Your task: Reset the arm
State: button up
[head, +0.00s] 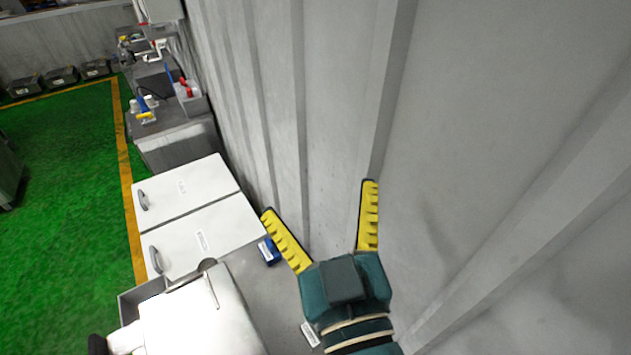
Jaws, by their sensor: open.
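My gripper (318,198) is in the lower middle of the head view, with a dark teal body and two yellow ridged fingers. The fingers are spread wide apart and nothing is between them. It points up the picture, in front of the grey ribbed wall. No part of my gripper is seen holding anything.
A white cabinet with two handled doors (195,225) stands left of my gripper. A small blue box (269,251) lies on the grey surface beside the left finger. A white machine (205,320) is at lower left. The green floor (60,220) is open farther left.

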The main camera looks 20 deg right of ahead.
jog(key=s+a+r+m+t+p, duration=0.1)
jog(key=r+p, duration=0.1)
jog(key=r, duration=0.4)
jog(key=s+a+r+m+t+y+p, duration=0.1)
jog(key=s+r+t+p, duration=0.1)
jog(key=r, duration=0.5)
jog(key=shift+s+p, duration=0.15)
jog(key=shift+p, duration=0.5)
